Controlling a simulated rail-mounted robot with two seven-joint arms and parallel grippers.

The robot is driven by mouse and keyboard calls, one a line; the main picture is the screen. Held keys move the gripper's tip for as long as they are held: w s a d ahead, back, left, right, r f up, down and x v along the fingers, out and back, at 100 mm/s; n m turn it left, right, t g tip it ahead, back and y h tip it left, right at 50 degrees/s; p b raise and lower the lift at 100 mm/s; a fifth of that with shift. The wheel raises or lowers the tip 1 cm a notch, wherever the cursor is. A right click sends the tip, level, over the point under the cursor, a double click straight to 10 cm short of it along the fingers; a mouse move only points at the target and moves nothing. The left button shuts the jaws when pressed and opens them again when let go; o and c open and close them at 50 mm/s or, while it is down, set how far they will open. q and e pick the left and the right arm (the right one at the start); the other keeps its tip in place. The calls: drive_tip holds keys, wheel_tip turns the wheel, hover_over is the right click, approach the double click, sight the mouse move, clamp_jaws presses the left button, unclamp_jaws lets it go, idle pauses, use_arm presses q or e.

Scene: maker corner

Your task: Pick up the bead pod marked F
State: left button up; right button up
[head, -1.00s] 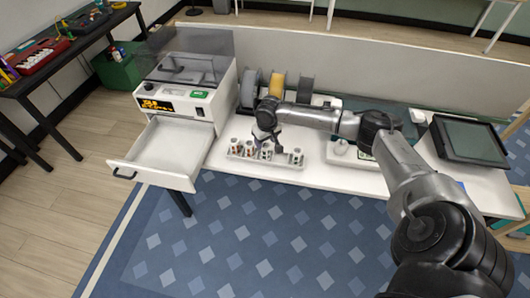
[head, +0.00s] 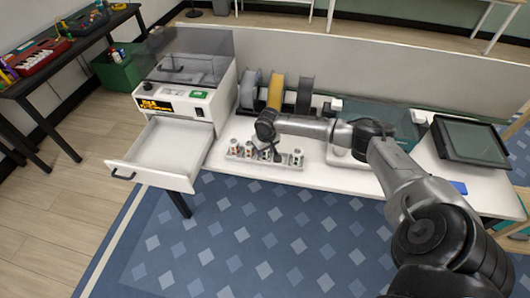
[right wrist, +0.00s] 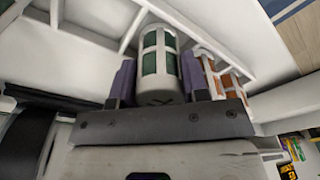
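A white tray (head: 290,165) on the bench holds a row of bead pods, small white caged cylinders. My right gripper (head: 273,152) points down into this row and hides part of it in the head view. In the right wrist view, a pod with green content (right wrist: 160,62) stands between the two purple fingers of my right gripper (right wrist: 159,80), which lie against its sides. A dark mark shows on its near end, too unclear to read. A pod with orange content (right wrist: 210,75) is just to its right. I cannot tell which pod is marked F. My left gripper is out of view.
A white machine (head: 185,85) with an open, empty drawer (head: 160,155) stands left of the tray. Several spools (head: 275,92) stand behind my right gripper. A dark-screened panel (head: 470,140) lies at the bench's right end.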

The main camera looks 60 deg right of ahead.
drive_tip(key=c, duration=0.4)
drive_tip(key=shift+o, duration=0.2)
drive_tip(key=shift+r, duration=0.1)
